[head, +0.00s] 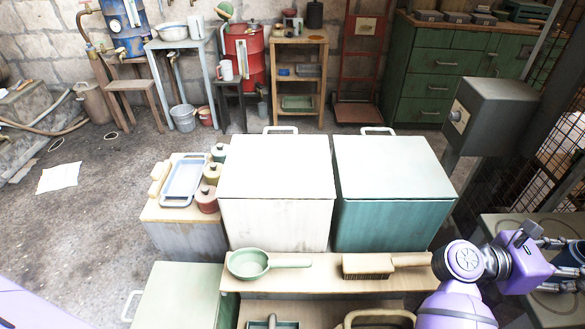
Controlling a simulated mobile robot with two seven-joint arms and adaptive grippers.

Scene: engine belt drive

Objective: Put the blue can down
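My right arm comes in at the lower right, and its purple wrist ends in my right gripper (567,264) at the right edge of the head view. Its dark, metallic finger links point right, over a grey-green worktop. A dark bluish patch shows between the links, but it is cut by the edge, and I cannot tell whether it is a can or part of the gripper. I see no other small blue can for sure. A purple part of my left arm shows at the bottom left corner, and its gripper is outside the view.
A white box (275,215) and a teal box (390,215) stand mid-view behind a wooden shelf with a green pan (249,264) and a brush (368,266). A grey worktop (500,228) with round markings lies at right, below a grey post-mounted box (495,115). Open floor lies left.

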